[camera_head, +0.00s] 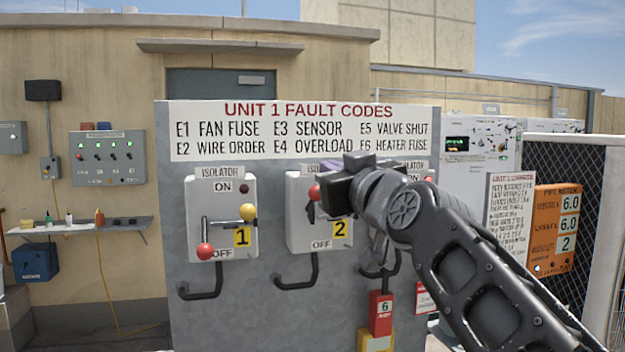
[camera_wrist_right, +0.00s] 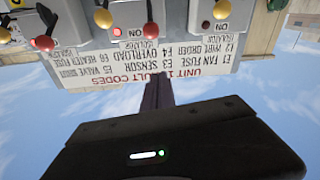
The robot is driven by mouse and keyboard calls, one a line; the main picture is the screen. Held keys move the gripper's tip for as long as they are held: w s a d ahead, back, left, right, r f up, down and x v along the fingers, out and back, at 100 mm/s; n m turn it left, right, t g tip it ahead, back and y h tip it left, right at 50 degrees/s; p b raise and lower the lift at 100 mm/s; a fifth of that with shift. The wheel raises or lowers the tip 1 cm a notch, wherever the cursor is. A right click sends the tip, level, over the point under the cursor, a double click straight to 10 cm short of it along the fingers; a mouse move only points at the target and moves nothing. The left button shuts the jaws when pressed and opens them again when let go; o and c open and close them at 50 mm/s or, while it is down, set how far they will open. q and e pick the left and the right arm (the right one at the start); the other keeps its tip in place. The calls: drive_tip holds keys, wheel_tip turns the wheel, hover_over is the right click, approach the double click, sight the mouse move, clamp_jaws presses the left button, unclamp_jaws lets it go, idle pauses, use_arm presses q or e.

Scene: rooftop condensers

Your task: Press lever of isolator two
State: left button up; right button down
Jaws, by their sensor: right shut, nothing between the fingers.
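Isolator two (camera_head: 305,226) is a light grey box with a yellow "2" label, mid-panel. Its red lever ball (camera_head: 315,192) is at upper left, near ON. In the right wrist view, upside down, the red ball (camera_wrist_right: 150,29), a yellow ball (camera_wrist_right: 103,18) and a lit red lamp (camera_wrist_right: 117,31) show. My right gripper (camera_head: 336,197) is shut and empty, in front of the box's upper right, hiding part of the lever. In the wrist view its dark fingers (camera_wrist_right: 159,92) point towards the panel. Contact cannot be told. My left gripper is out of view.
Isolator one (camera_head: 222,222) is to the left, its red ball low beside OFF. A third isolator is mostly behind my right arm. A mesh fence (camera_head: 582,215) stands right.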

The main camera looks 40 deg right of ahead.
drive_tip(key=r+p, duration=0.1)
drive_tip(key=p, duration=0.4)
hover_over(312, 189)
drive_tip(key=shift+r, duration=0.2)
drive_tip(key=shift+s+d+f+b, duration=0.1)
drive_tip(key=shift+s+f+b, duration=0.1)
drive_tip(key=shift+f+b, duration=0.4)
drive_tip(key=shift+s+a+f+b, duration=0.1)
drive_tip(key=shift+s+f+b, duration=0.2)
drive_tip(key=shift+f, duration=0.55)
drive_tip(key=shift+s+d+f+b, duration=0.15)
drive_tip(key=shift+f+b, duration=0.3)
drive_tip(key=shift+f, duration=0.25)
